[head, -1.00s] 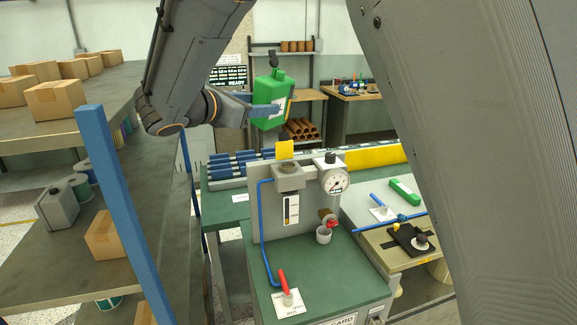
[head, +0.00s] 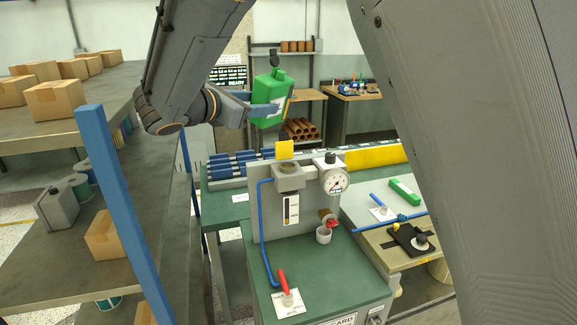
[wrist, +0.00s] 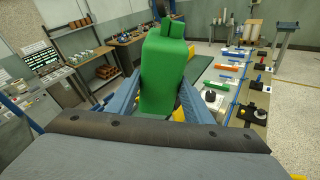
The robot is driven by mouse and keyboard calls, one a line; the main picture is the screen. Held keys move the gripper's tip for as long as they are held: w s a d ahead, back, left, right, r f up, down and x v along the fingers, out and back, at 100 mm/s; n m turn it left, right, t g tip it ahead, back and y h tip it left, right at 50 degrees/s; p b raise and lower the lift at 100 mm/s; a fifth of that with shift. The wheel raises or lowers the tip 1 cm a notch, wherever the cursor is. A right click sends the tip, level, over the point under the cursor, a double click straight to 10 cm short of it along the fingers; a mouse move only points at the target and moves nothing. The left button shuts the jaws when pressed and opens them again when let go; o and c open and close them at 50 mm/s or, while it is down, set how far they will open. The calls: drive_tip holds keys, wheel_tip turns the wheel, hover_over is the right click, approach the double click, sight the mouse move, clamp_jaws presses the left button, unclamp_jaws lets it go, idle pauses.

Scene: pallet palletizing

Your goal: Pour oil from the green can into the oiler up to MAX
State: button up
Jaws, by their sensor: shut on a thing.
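The green can (head: 270,98) is in my gripper (head: 268,110), up in the air above and behind the oiler, slightly tilted. In the wrist view the can (wrist: 163,70) stands between the two blue fingers (wrist: 165,103), which are shut on it. The oiler (head: 289,178) is a grey cup on the upright panel of the green-topped bench, with a yellow flap (head: 284,150) standing open at its top. Below it is a sight gauge (head: 291,209); its level marks are too small to read. The can is apart from the oiler.
A round dial gauge (head: 334,181) sits right of the oiler. A red-handled valve (head: 285,286) and a blue pipe (head: 265,235) are on the bench. A blue post (head: 122,210) and shelf with cartons (head: 55,100) stand at the left. A small cup (head: 323,235) hangs under a red tap.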

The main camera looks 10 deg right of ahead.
sight(253, 124)
drive_tip(key=shift+w+r, duration=0.1)
idle(0.7)
drive_tip(key=shift+w+a+f+m, duration=0.15)
drive_tip(key=shift+f+m, duration=0.35)
drive_tip(key=shift+f, duration=0.4)
drive_tip(key=shift+w+a+f+m, duration=0.15)
drive_tip(key=shift+f+m, duration=0.35)
drive_tip(key=shift+f, duration=0.4)
idle(0.8)
drive_tip(key=shift+w+a+f+m+t, duration=0.1)
drive_tip(key=shift+a+f+m+t, duration=0.2)
drive_tip(key=shift+m, duration=0.4)
idle(1.7)
drive_tip(key=shift+w+a+f+m+y+b, duration=0.15)
drive_tip(key=shift+f+m+b, duration=0.25)
drive_tip(key=shift+b, duration=0.45)
drive_tip(key=shift+w+d+f+m+y+b, duration=0.15)
drive_tip(key=shift+f+m+b, duration=0.25)
drive_tip(key=shift+b, duration=0.45)
idle(0.6)
